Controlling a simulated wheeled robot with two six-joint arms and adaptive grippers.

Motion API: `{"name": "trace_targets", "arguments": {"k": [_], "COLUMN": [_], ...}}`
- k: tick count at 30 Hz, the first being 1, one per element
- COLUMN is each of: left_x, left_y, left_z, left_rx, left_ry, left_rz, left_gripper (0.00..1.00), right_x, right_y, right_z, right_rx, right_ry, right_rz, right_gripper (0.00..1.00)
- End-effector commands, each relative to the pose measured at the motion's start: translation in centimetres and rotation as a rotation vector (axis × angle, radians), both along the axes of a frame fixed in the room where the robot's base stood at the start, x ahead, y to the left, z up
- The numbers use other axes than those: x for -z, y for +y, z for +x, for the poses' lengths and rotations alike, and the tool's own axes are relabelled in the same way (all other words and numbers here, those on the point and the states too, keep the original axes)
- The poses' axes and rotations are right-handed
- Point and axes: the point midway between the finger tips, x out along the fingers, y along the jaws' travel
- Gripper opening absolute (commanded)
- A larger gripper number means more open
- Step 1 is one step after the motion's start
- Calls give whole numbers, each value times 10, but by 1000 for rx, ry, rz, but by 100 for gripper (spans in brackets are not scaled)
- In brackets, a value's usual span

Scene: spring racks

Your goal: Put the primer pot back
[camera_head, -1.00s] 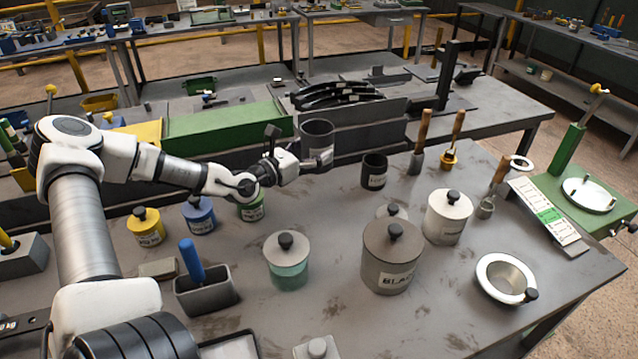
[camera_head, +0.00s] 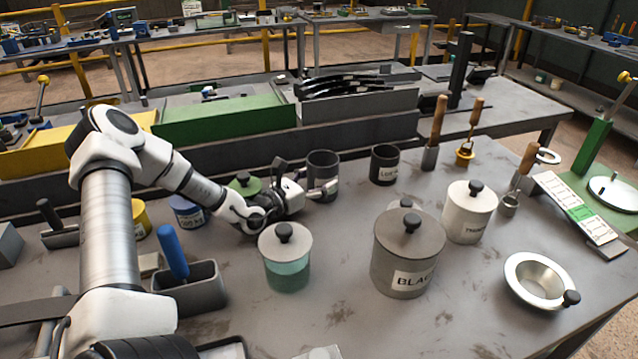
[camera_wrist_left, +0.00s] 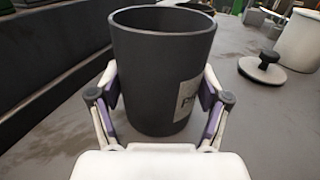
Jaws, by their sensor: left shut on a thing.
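The dark, open-topped pot (camera_head: 322,176) is upright at the end of my left arm, near the back of the bench. My left gripper (camera_head: 312,193) is shut on it. In the left wrist view the pot (camera_wrist_left: 160,75) sits between the two fingers, with a white label partly visible that seems to start with P. I cannot tell whether its base touches the bench. A similar dark pot (camera_head: 384,165) with a label stands just to its right, apart from it. My right gripper is out of view.
Lidded pots stand close by: a teal one (camera_head: 287,270), a large grey one (camera_head: 407,255) and a white one (camera_head: 468,212). A loose lid (camera_wrist_left: 262,66) lies on the bench. Upright brushes (camera_head: 434,135) stand at right. A low dark wall (camera_head: 250,153) runs behind.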

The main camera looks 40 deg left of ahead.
Motion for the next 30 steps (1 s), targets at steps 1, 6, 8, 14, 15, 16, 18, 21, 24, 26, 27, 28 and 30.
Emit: {"name": "trace_targets", "arguments": {"k": [1, 6, 8, 14, 15, 16, 18, 21, 24, 26, 27, 28, 30], "left_x": [-2, 4, 2, 2, 2, 2, 1, -3, -5, -7, -8, -10, -10], "left_y": [0, 0, 0, 0, 0, 0, 0, 1, 3, 3, 3, 5, 5], "left_z": [0, 0, 0, 0, 0, 0, 0, -2, -13, -23, -29, -35, -47], "left_rx": [0, 0, 0, 0, 0, 0, 0, -2, -4, -6, -5, -6, -5], "left_ry": [-2, -1, 0, 0, 0, 0, 0, 0, 1, 0, -1, 1, 1], "left_rz": [0, 0, 0, 0, 0, 0, 0, -2, -6, -9, -8, -9, -8], "left_gripper": [15, 15, 98, 100, 100, 100, 100, 100, 100, 100, 100, 100, 100], "right_x": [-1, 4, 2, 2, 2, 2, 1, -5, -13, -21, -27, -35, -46], "right_y": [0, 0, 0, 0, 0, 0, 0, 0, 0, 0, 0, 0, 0], "right_z": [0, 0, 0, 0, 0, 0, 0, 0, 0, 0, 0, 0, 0], "right_rx": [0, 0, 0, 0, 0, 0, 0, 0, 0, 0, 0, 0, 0], "right_ry": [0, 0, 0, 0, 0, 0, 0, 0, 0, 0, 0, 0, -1], "right_rz": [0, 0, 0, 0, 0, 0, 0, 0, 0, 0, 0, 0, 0], "right_gripper": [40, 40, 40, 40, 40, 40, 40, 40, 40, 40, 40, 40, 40]}}
